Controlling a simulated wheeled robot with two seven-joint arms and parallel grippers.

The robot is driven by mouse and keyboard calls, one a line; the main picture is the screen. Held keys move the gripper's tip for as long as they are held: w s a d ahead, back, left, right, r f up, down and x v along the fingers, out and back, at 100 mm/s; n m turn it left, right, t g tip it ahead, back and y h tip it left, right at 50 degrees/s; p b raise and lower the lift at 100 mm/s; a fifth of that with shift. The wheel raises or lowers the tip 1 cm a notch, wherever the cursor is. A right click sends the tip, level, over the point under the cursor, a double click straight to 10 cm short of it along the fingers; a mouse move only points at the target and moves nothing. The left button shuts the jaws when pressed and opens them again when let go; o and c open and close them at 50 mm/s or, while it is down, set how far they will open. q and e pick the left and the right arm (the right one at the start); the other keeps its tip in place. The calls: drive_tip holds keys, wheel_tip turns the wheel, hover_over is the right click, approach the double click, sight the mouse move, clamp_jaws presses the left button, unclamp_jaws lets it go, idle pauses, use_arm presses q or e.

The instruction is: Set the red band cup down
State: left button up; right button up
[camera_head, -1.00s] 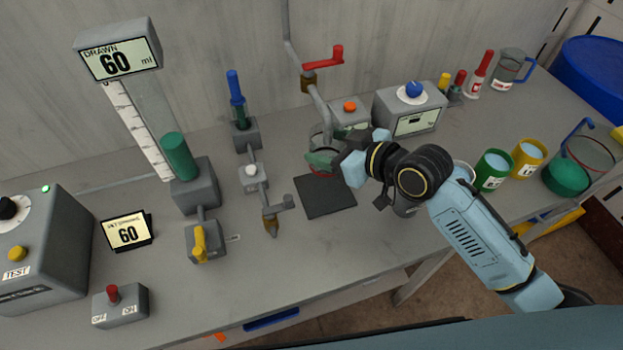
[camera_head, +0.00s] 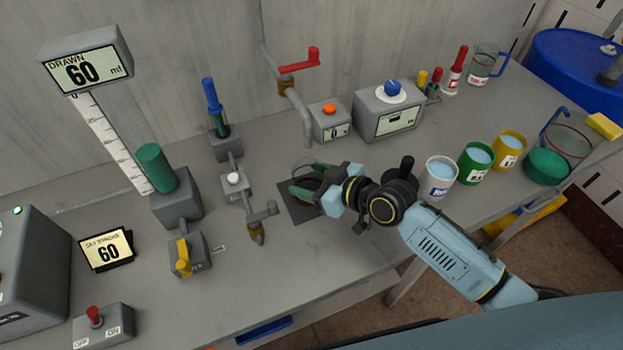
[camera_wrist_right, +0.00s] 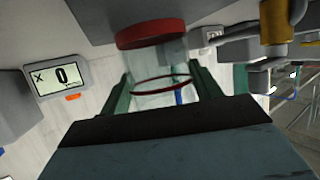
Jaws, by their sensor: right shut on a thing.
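The red band cup (camera_wrist_right: 160,62) is clear, with a wide red band and a thin red rim in the right wrist view. My right gripper (camera_head: 311,190) is shut on it, its green fingers on either side. In the head view the cup (camera_head: 307,183) is largely hidden by the gripper, over the dark square mat (camera_head: 288,207). Whether the cup touches the mat is unclear. My left gripper is not in view.
The bent grey spout (camera_head: 304,118) with a red handle stands behind the mat. A counter box (camera_head: 329,120) reading 0 is behind the gripper. White (camera_head: 439,182), green (camera_head: 475,165) and yellow (camera_head: 508,152) cups stand to the right. The bench front is mostly clear.

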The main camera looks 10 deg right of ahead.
drive_tip(key=shift+f, duration=0.15)
drive_tip(key=o, duration=1.4)
drive_tip(key=shift+r, duration=0.3)
drive_tip(key=v, duration=1.2)
drive_tip(key=shift+p, duration=0.4)
drive_tip(key=shift+f, duration=0.1)
